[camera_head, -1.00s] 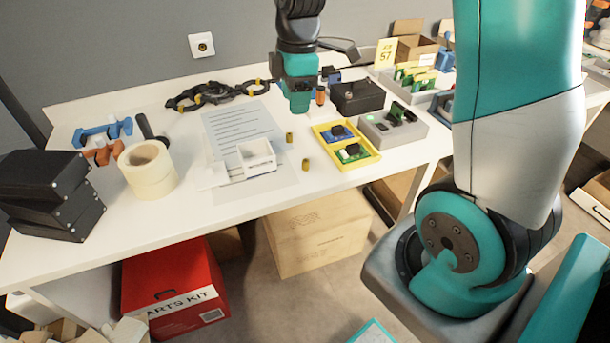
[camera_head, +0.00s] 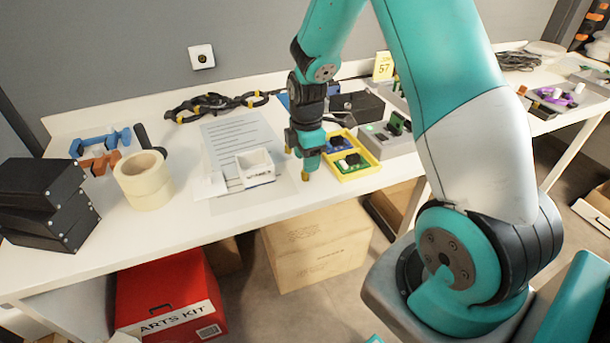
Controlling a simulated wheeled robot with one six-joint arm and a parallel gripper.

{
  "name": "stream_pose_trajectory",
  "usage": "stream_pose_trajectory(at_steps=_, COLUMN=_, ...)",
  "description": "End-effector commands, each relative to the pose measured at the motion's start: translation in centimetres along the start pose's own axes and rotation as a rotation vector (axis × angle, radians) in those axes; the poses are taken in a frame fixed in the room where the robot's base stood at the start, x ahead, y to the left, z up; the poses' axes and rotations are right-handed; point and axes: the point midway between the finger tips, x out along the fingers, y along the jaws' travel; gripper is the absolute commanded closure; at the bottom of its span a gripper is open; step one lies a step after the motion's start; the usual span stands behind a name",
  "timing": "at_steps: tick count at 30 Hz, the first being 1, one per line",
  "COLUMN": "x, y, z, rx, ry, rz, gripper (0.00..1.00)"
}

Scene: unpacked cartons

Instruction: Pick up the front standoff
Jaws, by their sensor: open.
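The front standoff (camera_head: 305,177) is a small brass-coloured post on the white table, to the right of the small white bin. Only a bit of it shows, right under my gripper (camera_head: 306,168). My gripper points down over it with its jaws open. The fingertips are at or around the standoff; I cannot tell whether they touch it. The rear standoff, seen earlier behind the front one, is hidden behind my gripper and wrist.
A white bin (camera_head: 243,173) stands close on the left. A yellow tray (camera_head: 357,175) with small boards is close on the right, with a grey box (camera_head: 400,147) beside it. A tape roll (camera_head: 145,195) and black boxes (camera_head: 40,178) stand further left. Table in front is clear.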

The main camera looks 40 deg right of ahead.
Motion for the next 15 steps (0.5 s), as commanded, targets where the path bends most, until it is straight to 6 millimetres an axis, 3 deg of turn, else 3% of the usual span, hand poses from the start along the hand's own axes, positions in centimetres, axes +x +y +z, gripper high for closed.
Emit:
stream_pose_trajectory(at_steps=7, x=3.8, y=-0.1, z=-0.4, rx=0.0, ry=0.0, rz=-0.005, gripper=0.51)
stream_pose_trajectory(at_steps=15, x=4.6, y=-0.1, z=-0.4, rx=0.0, ry=0.0, rz=-0.001, gripper=0.51)
